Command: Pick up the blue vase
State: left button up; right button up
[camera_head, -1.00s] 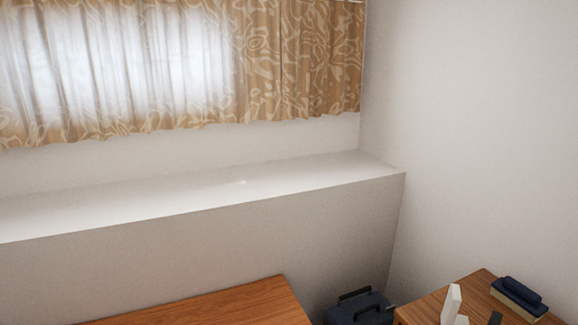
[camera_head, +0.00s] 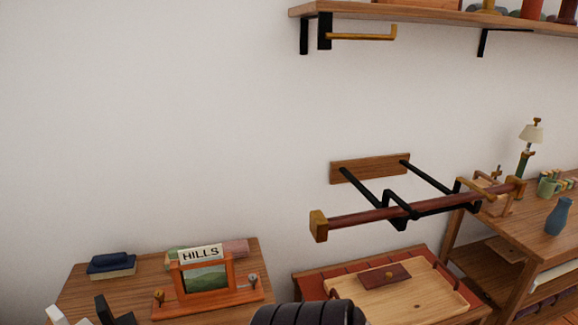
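The blue vase (camera_head: 559,216) stands upright on the wooden desk (camera_head: 522,221) at the right edge of the head view. A black rounded part at the bottom middle may be mine, but I cannot tell.
A wall-mounted bar (camera_head: 420,206) juts out left of the desk. A wooden table (camera_head: 85,288) with a HILLS frame (camera_head: 205,275) is at lower left. A shelf (camera_head: 440,14) hangs above.

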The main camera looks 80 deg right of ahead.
aim_at(555, 222)
jog(key=z, duration=4.25)
jog(key=i+l+u, duration=0.15)
jog(key=i+l, duration=0.75)
jog(key=l, duration=0.1)
